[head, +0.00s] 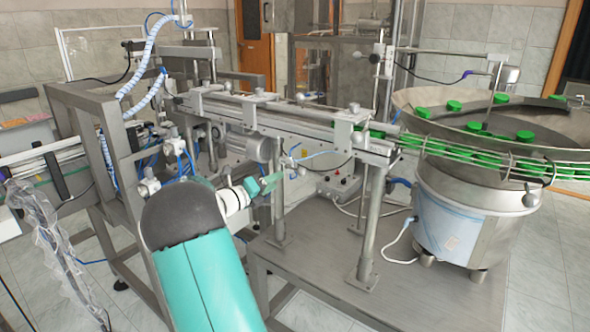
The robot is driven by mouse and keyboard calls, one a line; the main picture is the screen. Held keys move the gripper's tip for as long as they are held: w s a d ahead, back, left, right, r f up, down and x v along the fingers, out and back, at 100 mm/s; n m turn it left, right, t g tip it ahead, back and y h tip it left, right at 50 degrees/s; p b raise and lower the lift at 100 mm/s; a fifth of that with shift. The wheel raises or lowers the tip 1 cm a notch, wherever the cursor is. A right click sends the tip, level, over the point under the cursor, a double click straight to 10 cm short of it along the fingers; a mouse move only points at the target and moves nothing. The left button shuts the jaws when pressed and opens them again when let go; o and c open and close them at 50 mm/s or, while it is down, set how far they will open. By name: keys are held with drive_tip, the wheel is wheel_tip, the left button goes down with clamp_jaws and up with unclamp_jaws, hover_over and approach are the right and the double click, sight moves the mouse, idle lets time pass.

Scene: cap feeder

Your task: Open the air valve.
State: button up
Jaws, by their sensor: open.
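My teal arm reaches in from the bottom of the head view, and my gripper (275,187) is at its far end, pointing right. Its jaws are open and no object shows between them. A small fitting (296,158) with a thin pale blue hose is just beyond and up-right of my gripper, under the conveyor rail. It looks like the air valve, but it is too small for me to tell its handle position. I cannot tell the exact depth gap between gripper and fitting.
The steel conveyor rail (262,118) runs above my gripper. Steel legs (374,225) stand to the right on a metal platform (380,296). A round feeder bowl (465,195) with green caps is at the right. A control box (338,184) and a grey frame (112,195) flank my arm.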

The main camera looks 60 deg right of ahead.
sight(295, 169)
drive_tip(key=x, duration=1.4)
drive_tip(key=shift+s+f, duration=0.15)
drive_tip(key=shift+s, duration=0.05)
drive_tip(key=shift+a, duration=0.1)
clamp_jaws()
